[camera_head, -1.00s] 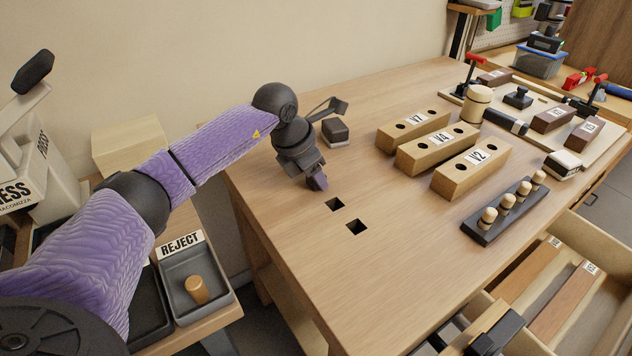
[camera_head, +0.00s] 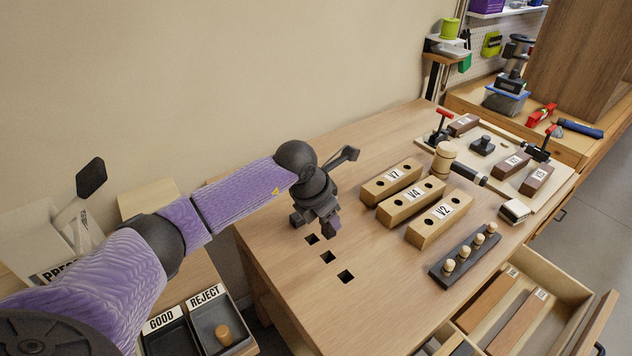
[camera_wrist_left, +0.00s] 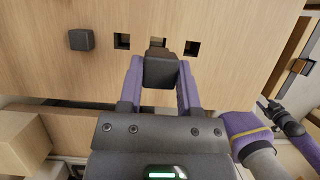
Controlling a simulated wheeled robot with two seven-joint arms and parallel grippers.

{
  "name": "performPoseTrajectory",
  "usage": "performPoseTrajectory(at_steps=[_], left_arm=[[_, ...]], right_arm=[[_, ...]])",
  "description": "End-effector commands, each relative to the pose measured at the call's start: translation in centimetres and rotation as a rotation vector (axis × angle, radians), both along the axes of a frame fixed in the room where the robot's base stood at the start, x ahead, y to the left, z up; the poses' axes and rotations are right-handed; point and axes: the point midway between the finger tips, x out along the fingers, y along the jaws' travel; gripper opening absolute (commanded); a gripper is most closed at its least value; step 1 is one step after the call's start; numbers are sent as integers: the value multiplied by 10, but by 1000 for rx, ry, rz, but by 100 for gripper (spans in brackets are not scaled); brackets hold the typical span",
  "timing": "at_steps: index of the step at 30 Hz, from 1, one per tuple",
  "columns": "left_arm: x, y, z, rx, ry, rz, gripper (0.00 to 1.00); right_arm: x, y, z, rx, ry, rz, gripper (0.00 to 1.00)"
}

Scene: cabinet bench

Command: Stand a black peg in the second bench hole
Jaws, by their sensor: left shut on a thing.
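My left gripper (camera_head: 327,229) hangs over the bench, just right of a row of square holes. It is shut on a black peg (camera_wrist_left: 160,70), which shows between the purple fingers in the left wrist view; in the head view the gripper mostly hides it. Three open holes show: a far one (camera_head: 311,239), a middle one (camera_head: 327,257) and a near one (camera_head: 346,276). Another black block, seemingly a peg (camera_head: 297,218), stands in line with them at the far end; it also shows in the left wrist view (camera_wrist_left: 82,40). Its base is unclear.
Wooden blocks V7 (camera_head: 392,182), V4 (camera_head: 411,202) and V2 (camera_head: 440,219) lie right of the gripper, beside a dark rack (camera_head: 465,256) of pale pegs. An open drawer (camera_head: 548,290) juts out at front right. GOOD and REJECT trays (camera_head: 213,318) sit front left.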

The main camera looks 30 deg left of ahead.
Motion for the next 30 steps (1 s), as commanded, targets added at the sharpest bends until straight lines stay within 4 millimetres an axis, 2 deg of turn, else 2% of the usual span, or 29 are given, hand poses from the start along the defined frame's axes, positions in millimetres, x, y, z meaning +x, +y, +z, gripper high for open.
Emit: performPoseTrajectory(at_steps=[1, 5, 18, 30], left_arm=[[-2, -2, 1, -1, 2, -1, 0], [-2, -2, -11, 0, 2, 1, 0], [-2, -2, -63, -1, 3, 0, 0], [-1, -1, -65, -1, 1, 1, 0]], right_arm=[[3, 2, 4, 3, -8, 0, 56], [3, 2, -4, 3, -7, 0, 56], [-8, -4, -45, -4, 19, -4, 56], [-12, -12, -46, -18, 30, 0, 56]])
